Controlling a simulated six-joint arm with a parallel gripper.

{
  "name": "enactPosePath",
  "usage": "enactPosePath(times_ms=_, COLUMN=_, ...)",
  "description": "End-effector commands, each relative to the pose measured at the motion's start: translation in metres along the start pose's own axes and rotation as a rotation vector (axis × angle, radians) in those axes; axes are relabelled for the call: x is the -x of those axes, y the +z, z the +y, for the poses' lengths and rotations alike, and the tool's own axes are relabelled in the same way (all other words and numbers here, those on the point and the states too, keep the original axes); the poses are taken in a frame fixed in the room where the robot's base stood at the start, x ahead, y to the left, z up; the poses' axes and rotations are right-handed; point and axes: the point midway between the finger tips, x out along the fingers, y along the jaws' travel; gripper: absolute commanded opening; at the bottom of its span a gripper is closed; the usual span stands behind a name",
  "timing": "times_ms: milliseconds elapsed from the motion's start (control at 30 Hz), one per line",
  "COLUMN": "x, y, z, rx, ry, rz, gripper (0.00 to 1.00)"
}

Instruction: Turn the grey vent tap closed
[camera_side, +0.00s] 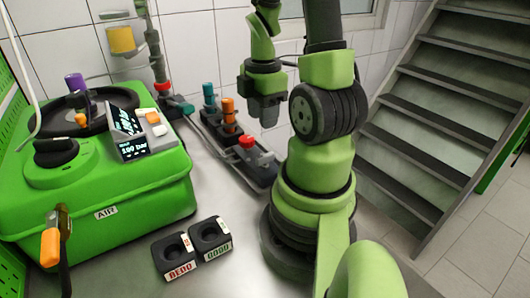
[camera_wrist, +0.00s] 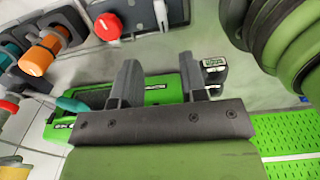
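A small light grey piece, which looks like the vent tap (camera_side: 265,158), sits beside a red knob (camera_side: 248,141) at the near end of a dark manifold (camera_side: 225,150). In the wrist view the grey tap (camera_wrist: 161,15) is at the top edge, right of the red knob (camera_wrist: 108,27); its exact turn position is hard to tell. My gripper (camera_side: 266,117) hangs fingers down above and behind the red knob in the side view. In the wrist view my gripper (camera_wrist: 158,72) has its two dark fingers apart with nothing between them, clear of the tap.
A green pump (camera_side: 100,190) with a display reading about 100 bar stands at left. Orange (camera_side: 229,107) and teal (camera_side: 208,93) taps rise from the manifold. Two dark holders (camera_side: 192,248) sit at the front. Bare metal bench (camera_side: 225,185) lies between pump and manifold.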

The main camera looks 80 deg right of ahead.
Motion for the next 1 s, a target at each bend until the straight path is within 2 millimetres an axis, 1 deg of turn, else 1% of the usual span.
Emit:
enactPosePath(times_ms=100, x=-0.008, y=0.005, z=-0.002, rx=0.035, ry=-0.018, rz=0.000, gripper=0.39)
enactPosePath(times_ms=267, x=-0.022, y=0.005, z=-0.003, rx=0.040, ry=-0.023, rz=0.001, gripper=0.39)
enactPosePath(times_ms=500, x=-0.058, y=0.004, z=-0.004, rx=0.038, ry=-0.025, rz=0.002, gripper=0.39)
enactPosePath(times_ms=700, x=-0.084, y=0.004, z=-0.004, rx=0.038, ry=-0.022, rz=0.003, gripper=0.39)
enactPosePath(times_ms=833, x=-0.096, y=0.004, z=-0.003, rx=0.036, ry=-0.019, rz=0.004, gripper=0.39)
enactPosePath(times_ms=1000, x=-0.103, y=0.004, z=-0.003, rx=0.036, ry=-0.016, rz=0.002, gripper=0.39)
